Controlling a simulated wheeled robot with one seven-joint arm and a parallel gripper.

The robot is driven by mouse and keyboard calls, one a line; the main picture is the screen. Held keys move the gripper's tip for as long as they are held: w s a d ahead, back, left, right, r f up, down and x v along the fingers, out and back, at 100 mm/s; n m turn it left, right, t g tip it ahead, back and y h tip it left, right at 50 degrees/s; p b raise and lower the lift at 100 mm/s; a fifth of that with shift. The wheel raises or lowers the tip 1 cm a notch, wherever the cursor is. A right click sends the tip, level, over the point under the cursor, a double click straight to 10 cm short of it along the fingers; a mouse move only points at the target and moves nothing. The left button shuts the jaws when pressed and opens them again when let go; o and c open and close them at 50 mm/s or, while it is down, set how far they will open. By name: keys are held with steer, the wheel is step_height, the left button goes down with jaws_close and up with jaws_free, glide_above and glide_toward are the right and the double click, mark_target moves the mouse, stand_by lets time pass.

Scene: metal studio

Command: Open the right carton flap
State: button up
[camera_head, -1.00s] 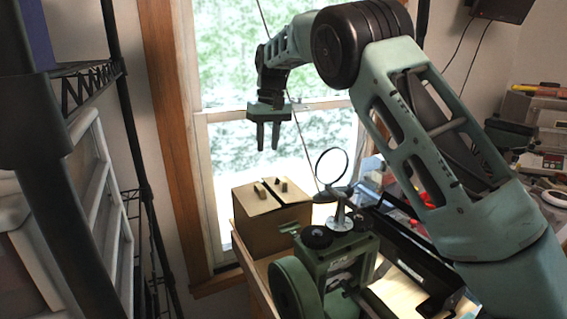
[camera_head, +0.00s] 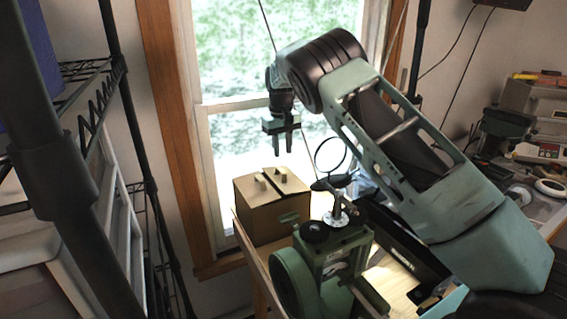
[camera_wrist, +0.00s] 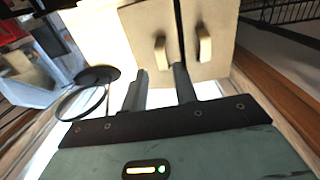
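A brown cardboard carton (camera_head: 272,222) stands beyond the green machine, by the window. Its two top flaps are shut, with a seam between them and a small tan handle on each. The right flap's handle (camera_head: 281,174) is nearer the magnifier; in the wrist view this handle (camera_wrist: 160,55) is the left one. The left flap's handle (camera_head: 259,182) also shows in the wrist view (camera_wrist: 204,45). My gripper (camera_head: 282,152) is open and empty, pointing down above the right handle, apart from it. In the wrist view its fingertips (camera_wrist: 159,68) appear either side of that handle's line.
A round magnifier (camera_head: 330,155) and a green machine (camera_head: 325,250) stand close to the carton's right and front. A wire shelf rack (camera_head: 95,75) is on the left. The window (camera_head: 235,140) is behind. Air above the carton is free.

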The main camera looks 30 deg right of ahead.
mark_target(283, 172)
step_height(283, 172, down, 7)
steer(key=shift+d+f+p, duration=0.1)
steer(key=shift+d+p, duration=0.05)
steer(key=shift+p, duration=1)
jaws_close()
